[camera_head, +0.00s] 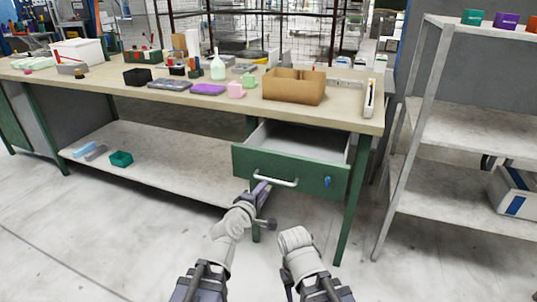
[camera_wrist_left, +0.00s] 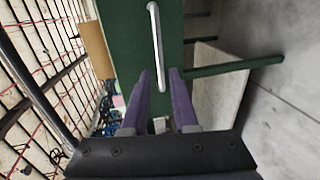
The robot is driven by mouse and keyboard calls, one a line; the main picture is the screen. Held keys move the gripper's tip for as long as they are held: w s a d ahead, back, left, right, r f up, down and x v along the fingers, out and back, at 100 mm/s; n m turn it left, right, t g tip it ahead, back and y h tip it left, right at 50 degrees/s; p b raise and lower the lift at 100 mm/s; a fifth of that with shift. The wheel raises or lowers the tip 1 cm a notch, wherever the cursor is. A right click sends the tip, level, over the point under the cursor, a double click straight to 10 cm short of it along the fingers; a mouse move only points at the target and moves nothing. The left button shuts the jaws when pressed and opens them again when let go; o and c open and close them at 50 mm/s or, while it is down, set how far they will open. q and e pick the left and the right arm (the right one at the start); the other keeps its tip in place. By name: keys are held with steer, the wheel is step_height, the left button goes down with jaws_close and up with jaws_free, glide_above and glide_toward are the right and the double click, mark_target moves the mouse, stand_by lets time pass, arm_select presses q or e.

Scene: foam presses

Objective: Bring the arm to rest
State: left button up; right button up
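My left gripper (camera_head: 264,188) is at the left end of the silver handle (camera_head: 276,180) of the green drawer (camera_head: 315,177). The drawer is pulled partly out under the workbench. In the left wrist view the two purple fingers (camera_wrist_left: 160,72) stand apart. The lower end of the handle (camera_wrist_left: 157,45) shows in the gap between them, with space on both sides. I cannot tell whether a finger touches it. My right arm reaches forward low in front of the bench, but its gripper fingers do not show.
A grey shelving unit (camera_head: 470,128) stands at the right. The floor (camera_head: 90,255) is clear at front left.

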arm_select(q)
steer(key=s+a+f+m+g+y, duration=0.1)
steer(key=s+f+m+g, duration=0.25)
steer(key=f+m, duration=0.2)
steer(key=s+a+f+m+g, duration=0.2)
steer(key=s+f+m+g, duration=0.15)
steer(key=f, duration=0.35)
steer(key=s+a+f+m+g+y, duration=0.45)
steer(key=s+a+m+g, duration=0.2)
steer(key=s+a, duration=0.3)
steer(key=s+d+m+g, duration=0.25)
steer(key=s+d, duration=0.35)
steer(key=d, duration=0.6)
step_height(320, 180, up, 29)
steer(key=t+p, duration=0.1)
steer(key=p, duration=2.8)
steer(key=shift+s+a+f, duration=0.15)
steer(key=shift+s+f, duration=0.05)
steer(key=shift+s, duration=0.05)
steer(key=shift+y, duration=0.25)
